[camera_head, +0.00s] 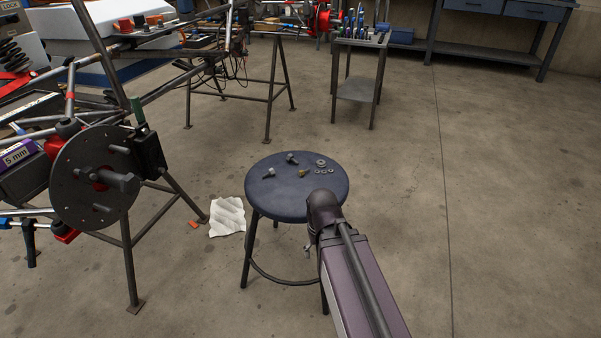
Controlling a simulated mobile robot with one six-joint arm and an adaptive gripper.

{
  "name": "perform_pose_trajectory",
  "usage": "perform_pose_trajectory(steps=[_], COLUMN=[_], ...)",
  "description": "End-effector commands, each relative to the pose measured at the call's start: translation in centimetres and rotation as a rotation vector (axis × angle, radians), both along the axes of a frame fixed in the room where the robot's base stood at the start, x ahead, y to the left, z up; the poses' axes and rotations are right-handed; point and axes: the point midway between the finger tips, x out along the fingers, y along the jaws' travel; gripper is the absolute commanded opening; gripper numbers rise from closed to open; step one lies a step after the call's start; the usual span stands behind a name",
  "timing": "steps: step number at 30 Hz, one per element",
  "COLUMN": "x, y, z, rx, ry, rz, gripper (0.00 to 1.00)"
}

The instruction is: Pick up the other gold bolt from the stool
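The round dark blue stool (277,203) stands on the floor near the middle of the view. A small gold bolt (303,173) lies on the right half of its seat. My arm (350,270) reaches up from the bottom right, and its dark joint overlaps the stool's right front edge. My gripper cannot be made out clearly; it seems hidden behind the arm. A small grey part (307,248) shows at the arm's left side, below the seat. I cannot tell whether it belongs to the gripper, or whether anything is held.
Two silver bolts (268,173) (291,158) and several nuts or washers (321,163) share the seat. The tube chassis (160,85) on stands is at the left. A white paper (228,216) lies on the floor. A tool cart (358,88) stands behind; the right floor is clear.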

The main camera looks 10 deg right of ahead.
Motion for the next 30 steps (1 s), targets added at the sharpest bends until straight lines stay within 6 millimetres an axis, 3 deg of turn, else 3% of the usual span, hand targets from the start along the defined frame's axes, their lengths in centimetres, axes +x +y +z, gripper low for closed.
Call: perform_pose_trajectory(steps=[10, 16, 30], x=[0.0, 0.0, 0.0], y=[0.0, 0.0, 0.0], z=[0.1, 1.2, 8.9], rx=[0.0, 0.0, 0.0], ry=[0.0, 0.0, 0.0], rz=[0.0, 0.0, 0.0], gripper=[0.77, 0.77, 0.77])
